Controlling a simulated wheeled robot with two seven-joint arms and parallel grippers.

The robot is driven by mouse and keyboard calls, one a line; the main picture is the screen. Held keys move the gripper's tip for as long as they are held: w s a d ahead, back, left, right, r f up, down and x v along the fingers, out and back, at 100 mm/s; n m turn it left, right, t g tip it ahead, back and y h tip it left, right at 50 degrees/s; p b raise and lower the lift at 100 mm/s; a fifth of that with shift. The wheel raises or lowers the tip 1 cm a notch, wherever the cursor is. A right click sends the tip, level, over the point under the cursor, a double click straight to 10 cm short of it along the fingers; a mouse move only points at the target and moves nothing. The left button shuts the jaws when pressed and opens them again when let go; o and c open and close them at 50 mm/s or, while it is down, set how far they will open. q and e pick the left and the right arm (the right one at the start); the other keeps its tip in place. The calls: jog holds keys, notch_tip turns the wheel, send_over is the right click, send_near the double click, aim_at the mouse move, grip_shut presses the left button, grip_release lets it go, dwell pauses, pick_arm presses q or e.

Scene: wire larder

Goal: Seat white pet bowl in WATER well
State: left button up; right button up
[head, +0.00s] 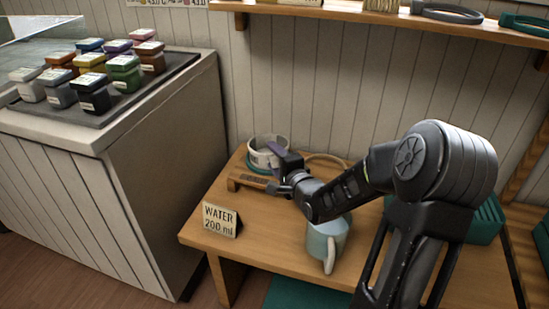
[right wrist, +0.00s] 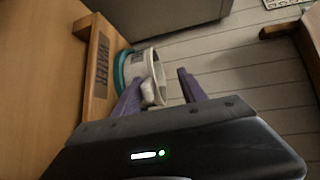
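The white pet bowl (head: 267,150) is at the back left of the wooden table, on a low wooden stand (head: 236,181) at a teal ring (head: 257,168). I cannot tell whether it sits fully down in the ring. The bowl also shows in the right wrist view (right wrist: 157,68), beside the stand's WATER lettering (right wrist: 102,58). My right gripper (head: 284,169) is at the bowl's near right side. In the right wrist view its two fingers (right wrist: 160,92) are apart, with the bowl's near wall between or just beyond them; contact is unclear. My left gripper is not in view.
A "WATER 200 ml" card (head: 220,220) stands at the table's front left. A green crate (head: 486,220) is at right. A counter with several lidded jars (head: 123,72) is at left; a shelf (head: 400,19) hangs above.

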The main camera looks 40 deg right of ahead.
jog(key=shift+s, duration=0.1)
jog(key=v, duration=0.7)
jog(key=shift+s, duration=0.2)
dwell(0.5)
